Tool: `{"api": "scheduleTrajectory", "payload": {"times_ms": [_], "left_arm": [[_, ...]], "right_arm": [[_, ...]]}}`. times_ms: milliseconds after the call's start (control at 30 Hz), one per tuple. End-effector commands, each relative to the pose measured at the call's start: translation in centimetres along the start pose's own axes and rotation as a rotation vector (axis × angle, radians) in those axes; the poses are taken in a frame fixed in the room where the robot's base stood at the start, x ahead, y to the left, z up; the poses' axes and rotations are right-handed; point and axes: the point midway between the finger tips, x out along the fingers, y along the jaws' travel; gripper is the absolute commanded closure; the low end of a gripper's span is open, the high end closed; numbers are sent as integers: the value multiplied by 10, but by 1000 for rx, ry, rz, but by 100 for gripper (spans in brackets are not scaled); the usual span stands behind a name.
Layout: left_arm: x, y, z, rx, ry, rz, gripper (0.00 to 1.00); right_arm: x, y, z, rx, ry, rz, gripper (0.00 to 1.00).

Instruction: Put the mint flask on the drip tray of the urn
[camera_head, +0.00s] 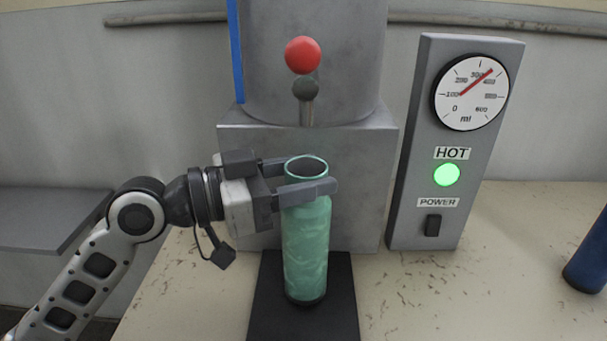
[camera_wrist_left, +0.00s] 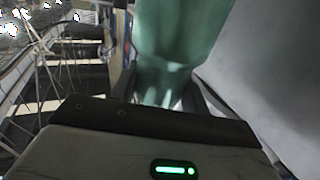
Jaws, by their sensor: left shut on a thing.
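The mint flask (camera_head: 306,245) is upright with its open mouth up, over the black drip tray (camera_head: 262,310) in front of the grey urn (camera_head: 345,155). My left gripper (camera_head: 305,185) is shut on the flask near its top, with one finger across its front. In the head view the flask's base overlaps the tray; I cannot tell whether it touches it. The urn's spout and its red knob (camera_head: 303,55) are above the flask's mouth. In the left wrist view the flask (camera_wrist_left: 180,45) fills the upper middle, between the fingers. My right gripper is not in view.
A grey panel (camera_head: 412,185) with a dial (camera_head: 471,92), a green HOT light (camera_head: 447,174) and a POWER switch (camera_head: 433,225) stands right of the urn. A dark blue object (camera_head: 588,262) is at the right edge. The counter (camera_head: 455,290) between them is clear.

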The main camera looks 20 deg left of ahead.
Motion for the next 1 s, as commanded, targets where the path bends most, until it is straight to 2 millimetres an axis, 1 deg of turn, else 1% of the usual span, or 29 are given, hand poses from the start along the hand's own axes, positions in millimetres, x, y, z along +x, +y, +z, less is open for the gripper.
{"api": "scheduleTrajectory", "payload": {"times_ms": [67,300,433,467,500,533,767,867,967,1000], "left_arm": [[0,0,5,0,3,-1,100],[-1,0,6,4,4,-1,100],[-1,0,10,4,4,-1,100],[0,0,9,3,2,-1,47],[0,0,9,3,2,-1,35],[0,0,9,2,1,-1,33],[-1,0,9,2,1,-1,33],[-1,0,4,2,1,-1,33],[-11,-1,10,2,-1,-4,33],[-17,-1,11,3,-2,-4,33]], "right_arm": [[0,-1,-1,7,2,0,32],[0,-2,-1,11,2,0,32],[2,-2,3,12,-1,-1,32],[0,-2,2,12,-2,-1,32],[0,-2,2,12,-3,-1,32],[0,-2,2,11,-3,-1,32],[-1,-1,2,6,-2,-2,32],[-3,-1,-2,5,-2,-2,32],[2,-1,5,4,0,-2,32],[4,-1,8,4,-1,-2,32]]}}
